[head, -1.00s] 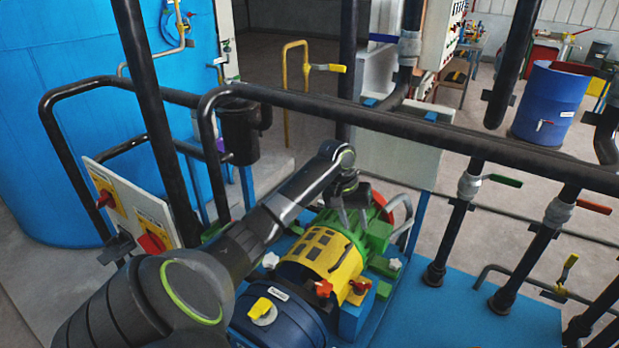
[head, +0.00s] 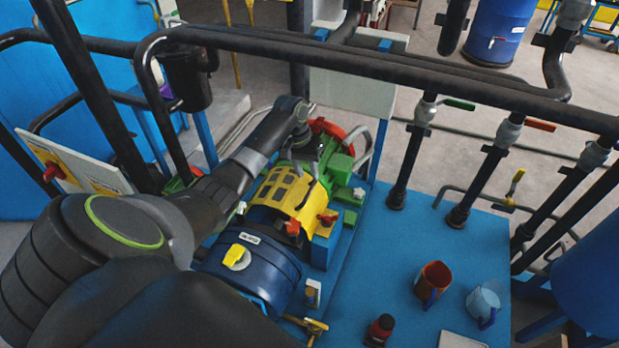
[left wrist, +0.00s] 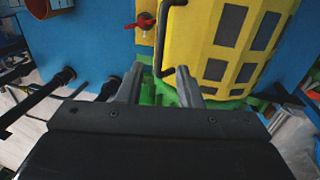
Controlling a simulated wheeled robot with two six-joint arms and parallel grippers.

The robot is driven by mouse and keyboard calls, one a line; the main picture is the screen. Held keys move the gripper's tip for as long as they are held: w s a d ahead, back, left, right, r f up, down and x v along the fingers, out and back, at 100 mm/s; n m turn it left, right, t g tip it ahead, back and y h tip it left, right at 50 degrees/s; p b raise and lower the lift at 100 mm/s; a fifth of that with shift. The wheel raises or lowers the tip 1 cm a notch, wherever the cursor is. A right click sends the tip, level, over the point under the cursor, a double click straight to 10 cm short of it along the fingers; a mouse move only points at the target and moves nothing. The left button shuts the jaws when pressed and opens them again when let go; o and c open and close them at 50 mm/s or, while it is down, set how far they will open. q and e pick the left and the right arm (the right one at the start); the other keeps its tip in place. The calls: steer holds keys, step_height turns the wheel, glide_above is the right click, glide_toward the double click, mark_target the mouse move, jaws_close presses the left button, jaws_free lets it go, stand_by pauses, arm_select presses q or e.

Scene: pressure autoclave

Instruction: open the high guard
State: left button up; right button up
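The yellow guard (head: 284,192) with dark slots is a curved cover over the machine between the blue motor and the green housing. It looks closed down. My left gripper (head: 309,168) is over its far end, by the green housing. In the left wrist view the guard (left wrist: 202,38) fills the upper right, with a black bar handle (left wrist: 164,40) along it. My left gripper (left wrist: 159,80) is open. The near end of the handle lies between its fingertips in the picture; I cannot tell whether they touch it. My right gripper is not in view.
The blue motor (head: 250,272) has a yellow switch. A black rail (head: 380,70) crosses behind the arm. An orange mug (head: 433,283), a clear jug (head: 484,304) and a small dark bottle (head: 380,330) stand on the blue deck (head: 400,245).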

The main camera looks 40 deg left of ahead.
mark_target(311, 187)
arm_select(q)
steer(key=shift+x, duration=2.25)
jaws_close()
